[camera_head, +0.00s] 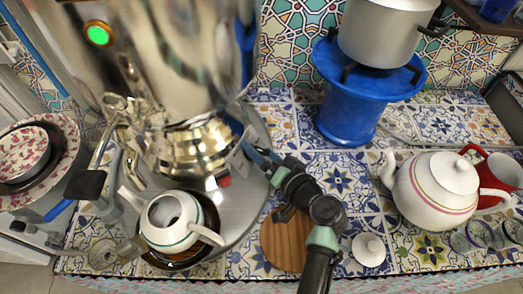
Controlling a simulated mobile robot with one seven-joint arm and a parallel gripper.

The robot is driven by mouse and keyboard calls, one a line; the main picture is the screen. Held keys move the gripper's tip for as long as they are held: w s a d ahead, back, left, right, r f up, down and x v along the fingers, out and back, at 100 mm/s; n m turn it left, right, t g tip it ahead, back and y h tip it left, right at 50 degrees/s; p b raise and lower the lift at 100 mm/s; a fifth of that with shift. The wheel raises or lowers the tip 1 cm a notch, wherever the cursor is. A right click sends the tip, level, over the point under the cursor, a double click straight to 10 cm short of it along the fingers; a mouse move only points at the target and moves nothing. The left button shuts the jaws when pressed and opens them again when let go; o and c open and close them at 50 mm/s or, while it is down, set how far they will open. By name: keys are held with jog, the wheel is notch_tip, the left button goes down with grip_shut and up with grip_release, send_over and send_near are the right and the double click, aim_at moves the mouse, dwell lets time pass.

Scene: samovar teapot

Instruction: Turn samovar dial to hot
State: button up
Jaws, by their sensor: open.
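The samovar (172,50) is a tall shiny metal urn with a gold-coloured base, standing on a round silver tray. A small green light (98,33) glows on its upper left side. A small red and dark part (224,180) shows low on the right of the base; it may be the dial, but I cannot read any marking or setting. My gripper (240,157) is open beside the right side of the base, close to the red part. I cannot tell whether it touches anything. The arm comes in from the lower right.
A white teapot (172,222) stands in a dark bowl in front of the samovar. A tap with a black handle (86,185) juts left. A wooden board (283,240), a white lid (369,249) and a larger teapot (440,188) lie to the right. A blue stand (348,112) holds a grey pot.

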jog(key=shift+c, duration=0.3)
jog(key=c, duration=1.3)
jog(key=shift+r+m+p, duration=0.1)
jog(key=shift+m+p, duration=0.2)
jog(key=shift+p, duration=0.25)
jog(key=p, duration=0.1)
jog(key=m+h+p, duration=0.1)
jog(key=p, duration=0.1)
jog(key=shift+s+a+r+m, duration=0.1)
jog(key=shift+r+m, duration=0.2)
jog(key=m+h+p, duration=0.1)
jog(key=p, duration=0.2)
jog(key=m+g+h+p, duration=0.1)
jog(key=m+p, duration=0.1)
jog(key=p, duration=0.2)
jog(key=shift+r+m, duration=0.2)
jog(key=shift+m, duration=0.1)
jog(key=m+p, duration=0.1)
jog(key=p, duration=0.2)
jog(key=m+g+h+p, duration=0.1)
jog(key=m+p, duration=0.1)
jog(key=p, duration=0.1)
jog(key=shift+f+g+h, duration=0.1)
jog(key=shift+g+h, duration=0.2)
jog(key=m+p, duration=0.1)
jog(key=m+g+p, duration=0.1)
jog(key=p, duration=0.1)
jog(key=shift+f+m+h+p, duration=0.3)
jog(key=shift+f+g, duration=0.1)
jog(key=shift+g, duration=0.2)
